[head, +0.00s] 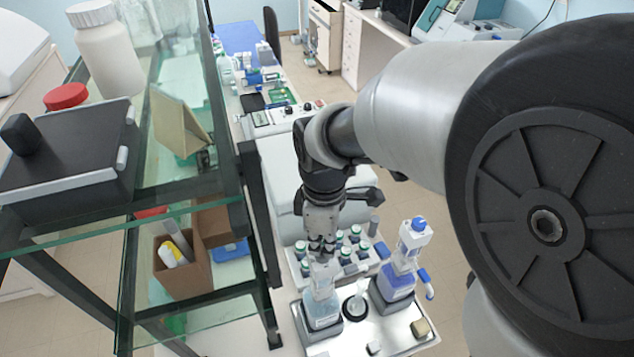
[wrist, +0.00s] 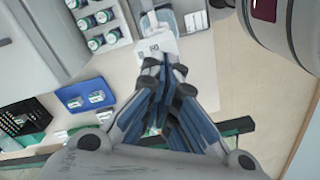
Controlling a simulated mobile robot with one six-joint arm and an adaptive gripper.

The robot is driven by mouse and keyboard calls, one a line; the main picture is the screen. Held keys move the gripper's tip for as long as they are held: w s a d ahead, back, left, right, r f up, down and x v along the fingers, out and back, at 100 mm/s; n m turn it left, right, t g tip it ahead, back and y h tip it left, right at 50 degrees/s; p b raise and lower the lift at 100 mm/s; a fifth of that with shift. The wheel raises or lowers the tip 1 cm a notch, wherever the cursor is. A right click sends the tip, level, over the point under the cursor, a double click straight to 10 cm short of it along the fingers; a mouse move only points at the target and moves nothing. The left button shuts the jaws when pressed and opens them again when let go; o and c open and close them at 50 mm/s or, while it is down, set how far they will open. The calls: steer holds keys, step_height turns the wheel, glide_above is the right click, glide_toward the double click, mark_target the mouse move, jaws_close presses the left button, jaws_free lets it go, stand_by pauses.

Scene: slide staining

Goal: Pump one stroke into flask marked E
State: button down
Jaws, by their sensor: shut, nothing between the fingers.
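My gripper (head: 322,252) is shut and empty, pointing down over the left pump bottle (head: 322,312), which holds pale blue liquid. Its fingers are together in the wrist view (wrist: 164,68), in front of a white block with dark printed marks (wrist: 156,48). Whether the fingertips touch the pump top cannot be told. A second pump bottle (head: 398,284) with violet-blue liquid and a blue top stands to the right. A small clear flask (head: 355,304) stands between the bottles on a dark round base. No letter E can be read on it.
The bottles stand on a shiny metal tray (head: 400,335). A rack of several green-and-white capped vials (head: 345,250) is just behind. A glass shelf unit (head: 190,205) rises close on the left. A blue tray (wrist: 85,95) shows in the wrist view.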

mark_target(323, 253)
steer(key=shift+f+b, duration=1.3)
steer(key=shift+f, duration=0.55)
steer(key=shift+s+f, duration=0.1)
steer(key=shift+f, duration=0.05)
steer(key=shift+r+p, duration=2.2)
steer(key=shift+r, duration=0.6)
step_height(323, 253, up, 5)
steer(key=p, duration=0.4)
steer(key=shift+f, duration=0.1)
